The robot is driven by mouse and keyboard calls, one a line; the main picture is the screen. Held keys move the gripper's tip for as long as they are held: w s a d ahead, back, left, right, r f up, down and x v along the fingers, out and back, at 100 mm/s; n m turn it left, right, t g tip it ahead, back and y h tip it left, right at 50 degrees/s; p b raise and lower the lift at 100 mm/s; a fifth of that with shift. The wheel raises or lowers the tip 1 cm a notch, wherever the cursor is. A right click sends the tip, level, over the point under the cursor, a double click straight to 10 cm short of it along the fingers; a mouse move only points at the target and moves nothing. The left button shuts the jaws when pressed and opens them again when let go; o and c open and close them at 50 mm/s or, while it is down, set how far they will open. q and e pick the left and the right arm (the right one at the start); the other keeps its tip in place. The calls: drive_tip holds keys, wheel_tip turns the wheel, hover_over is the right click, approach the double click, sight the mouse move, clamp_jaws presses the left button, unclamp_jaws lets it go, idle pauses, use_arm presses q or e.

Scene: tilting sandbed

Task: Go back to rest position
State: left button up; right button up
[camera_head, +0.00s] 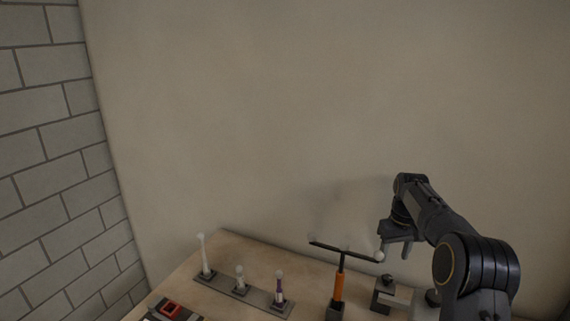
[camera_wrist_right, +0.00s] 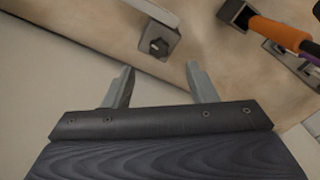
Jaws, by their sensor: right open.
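My right gripper (camera_head: 396,246) is in the head view at the right, above the table and beside the right end of a dark crossbar. In the right wrist view its two fingers (camera_wrist_right: 160,84) stand apart with nothing between them. The gripper hangs over the table's edge, near a grey bracket with a dark knob (camera_wrist_right: 158,44). This bracket also shows in the head view (camera_head: 383,297). My left gripper is not in view.
An orange post (camera_head: 338,290) carries the crossbar (camera_head: 330,247) with pale balls. A grey plate (camera_head: 240,291) bears several upright pins. A dark device with a red square (camera_head: 170,309) lies front left on the table (camera_head: 232,247). Walls stand behind and left.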

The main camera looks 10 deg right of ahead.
drive_tip(key=s+a+r+t+y, duration=0.1)
drive_tip(key=s+a+r, duration=0.1)
drive_tip(key=s+r, duration=0.3)
drive_tip(key=s+a+r+m+t+y, duration=0.1)
drive_tip(key=s+a+r, duration=0.15)
drive_tip(key=s, duration=0.55)
drive_tip(key=s+a+r+t+y, duration=0.1)
drive_tip(key=s+a+r, duration=0.15)
drive_tip(key=s, duration=0.35)
drive_tip(key=s+a+f+t, duration=0.1)
drive_tip(key=s+a+f, duration=0.1)
drive_tip(key=s+a, duration=0.3)
drive_tip(key=s+a+f+m+t, duration=0.1)
drive_tip(key=s+a+f, duration=0.2)
drive_tip(key=s, duration=1)
drive_tip(key=shift+a+f+y, duration=0.3)
drive_tip(key=shift+a, duration=0.65)
drive_tip(key=shift+s, duration=0.1)
